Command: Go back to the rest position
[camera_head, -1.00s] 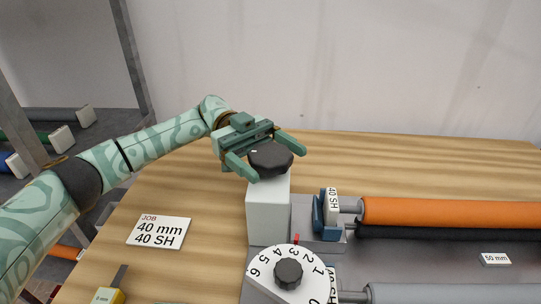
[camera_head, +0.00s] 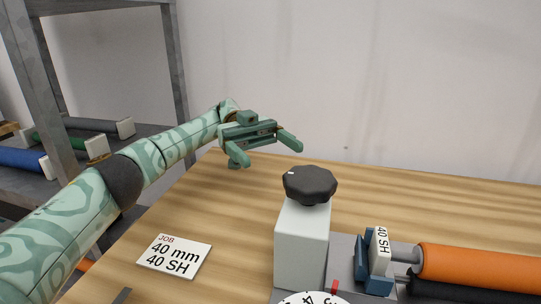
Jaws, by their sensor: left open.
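My left gripper (camera_head: 268,154) is open and empty. It hangs above the back part of the wooden table, to the left of and behind the black knob (camera_head: 310,184). The knob sits on top of a light grey block (camera_head: 301,243), and the gripper is apart from it. My right gripper is not in view.
A white job card (camera_head: 174,257) reading 40 mm, 40 SH lies on the table (camera_head: 215,216). An orange roller (camera_head: 480,268) with a 40 SH tag (camera_head: 380,248) is at the right. A numbered dial (camera_head: 311,298) is cut off below. A shelf with rollers (camera_head: 82,148) stands left.

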